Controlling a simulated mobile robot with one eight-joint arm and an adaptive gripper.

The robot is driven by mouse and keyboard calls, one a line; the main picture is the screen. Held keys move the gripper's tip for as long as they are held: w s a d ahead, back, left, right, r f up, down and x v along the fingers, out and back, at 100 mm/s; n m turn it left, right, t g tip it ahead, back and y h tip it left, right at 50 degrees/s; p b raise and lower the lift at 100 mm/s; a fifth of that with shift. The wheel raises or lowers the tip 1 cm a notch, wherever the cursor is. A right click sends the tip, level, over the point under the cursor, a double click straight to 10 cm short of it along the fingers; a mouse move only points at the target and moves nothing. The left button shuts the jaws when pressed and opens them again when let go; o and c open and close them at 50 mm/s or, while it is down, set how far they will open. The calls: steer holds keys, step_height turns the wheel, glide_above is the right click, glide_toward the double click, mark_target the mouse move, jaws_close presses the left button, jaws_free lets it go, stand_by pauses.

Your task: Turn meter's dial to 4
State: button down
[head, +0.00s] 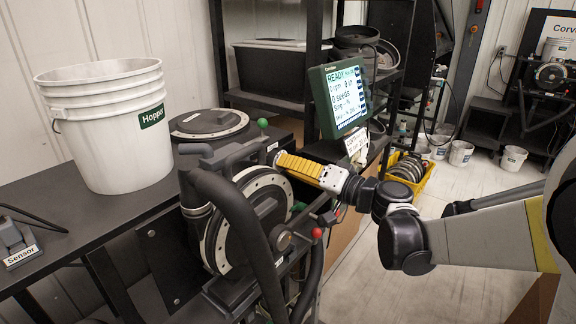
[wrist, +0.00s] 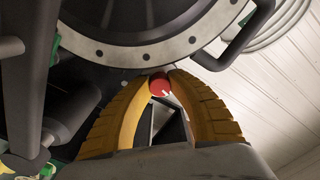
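The seed meter is a round black housing with a pale bolted ring (head: 222,232), upright at the centre of the head view. In the wrist view the ring (wrist: 148,54) arcs across the top. A small red knob (wrist: 160,87) with a white mark, which looks like the dial, lies between my gripper's (wrist: 161,80) two yellow fingertips. The fingertips close in on both sides of it and appear to touch it. In the head view my gripper (head: 280,159) reaches from the right to the meter's upper edge. The dial is hidden there, and no scale numbers are readable.
A white Hopper bucket (head: 108,130) stands on the dark bench at left. A second round disc unit (head: 209,122) lies behind the meter. A screen reading READY (head: 345,98) stands behind my gripper. A thick black hose (head: 238,215) curves in front of the meter. Open floor lies at right.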

steer(key=shift+m, duration=1.5)
steer(key=c, duration=1.2)
jaws_free()
steer(key=v, duration=1.2)
steer(key=shift+s, duration=0.1)
